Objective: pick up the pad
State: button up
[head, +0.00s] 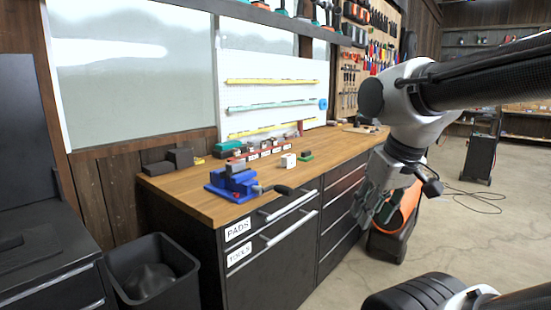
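I cannot make out for certain which thing is the pad. A top drawer labelled PADS (238,230) is shut in the dark cabinet under the wooden workbench (205,202). Dark grey blocks (179,157) lie at the back left of the bench top. A small white block (288,160) and a small green item (305,155) stand near the middle of the bench. My gripper (377,212) hangs in front of the right part of the cabinet, to the right of the labelled drawers and apart from them. Its fingers point down, and nothing shows between them.
A blue vise (232,181) stands at the bench's front left. A TOOLS drawer (240,254) is shut below PADS. A black bin (152,272) stands on the floor at left. An orange and black object (402,222) is behind my gripper. Open floor (465,235) lies to the right.

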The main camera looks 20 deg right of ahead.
aim_at(305, 156)
jog(key=i+l+u, duration=0.45)
jog(key=l, duration=0.25)
jog(key=l+u, duration=0.25)
jog(key=i+l, duration=0.15)
jog(key=l, duration=0.4)
jog(key=i+l+u, duration=0.1)
jog(key=l, duration=0.4)
jog(key=i+l, duration=0.15)
jog(key=l, duration=0.4)
jog(key=i+l+u, duration=0.1)
jog(key=l, duration=0.45)
jog(key=i+l, duration=0.15)
jog(key=l, duration=0.4)
jog(key=i+l, duration=0.1)
jog(key=l, duration=0.5)
jog(key=i+l+u, duration=0.1)
jog(key=l, duration=0.45)
